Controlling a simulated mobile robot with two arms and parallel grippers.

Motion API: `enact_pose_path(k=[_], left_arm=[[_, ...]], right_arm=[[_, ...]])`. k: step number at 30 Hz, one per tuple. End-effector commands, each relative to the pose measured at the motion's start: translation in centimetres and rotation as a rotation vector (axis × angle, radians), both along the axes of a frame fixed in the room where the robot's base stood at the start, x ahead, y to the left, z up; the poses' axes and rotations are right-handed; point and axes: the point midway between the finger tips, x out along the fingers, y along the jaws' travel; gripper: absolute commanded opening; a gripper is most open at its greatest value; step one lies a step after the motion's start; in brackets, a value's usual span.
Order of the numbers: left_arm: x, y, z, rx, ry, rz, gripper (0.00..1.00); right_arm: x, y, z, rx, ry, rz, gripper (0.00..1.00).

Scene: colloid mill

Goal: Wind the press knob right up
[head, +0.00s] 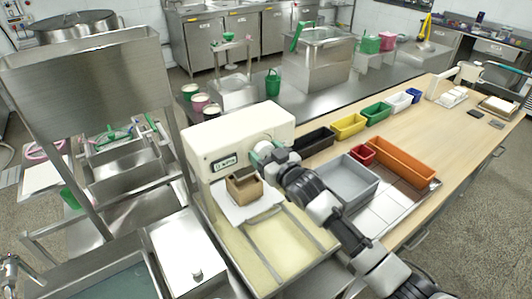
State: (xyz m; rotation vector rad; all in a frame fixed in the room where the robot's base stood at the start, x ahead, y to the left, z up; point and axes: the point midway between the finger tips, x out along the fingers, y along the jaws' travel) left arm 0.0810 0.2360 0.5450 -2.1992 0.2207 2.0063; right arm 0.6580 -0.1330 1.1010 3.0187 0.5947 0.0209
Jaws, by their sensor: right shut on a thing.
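The press (232,128) is a cream-coloured, boxy machine in the middle of the head view, with a small dark label on its front. My right arm reaches in from the lower right. My right gripper (262,156) is at the right part of the press front, shut on the press knob. The knob is pale and mostly hidden behind the gripper, so its turn position cannot be told. A small brown open box (243,189) stands below, in front of the press, left of my gripper. My left gripper is not in view.
A grey tray (347,184), an orange bin (401,163) and a red bin (362,154) lie right of my arm on the wooden bench (445,130). Black, yellow, green, white and blue bins line its back edge. A steel hopper (88,85) rises at the left.

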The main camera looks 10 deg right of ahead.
Motion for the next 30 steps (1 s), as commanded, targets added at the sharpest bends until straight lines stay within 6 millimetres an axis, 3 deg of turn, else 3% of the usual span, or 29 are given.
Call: enact_pose_path(k=[9, 24, 25, 30], left_arm=[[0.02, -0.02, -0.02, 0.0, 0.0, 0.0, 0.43], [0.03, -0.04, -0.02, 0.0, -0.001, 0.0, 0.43], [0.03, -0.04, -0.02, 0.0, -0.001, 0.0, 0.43], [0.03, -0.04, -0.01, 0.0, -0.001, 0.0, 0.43]], right_arm=[[-0.06, 0.03, -0.27, -0.1, -0.035, 0.001, 0.41], [-0.06, 0.02, -0.28, -0.118, -0.042, 0.0, 0.41], [-0.06, 0.02, -0.28, -0.118, -0.042, 0.0, 0.68], [-0.05, 0.02, -0.19, -0.115, -0.043, 0.0, 0.91]])
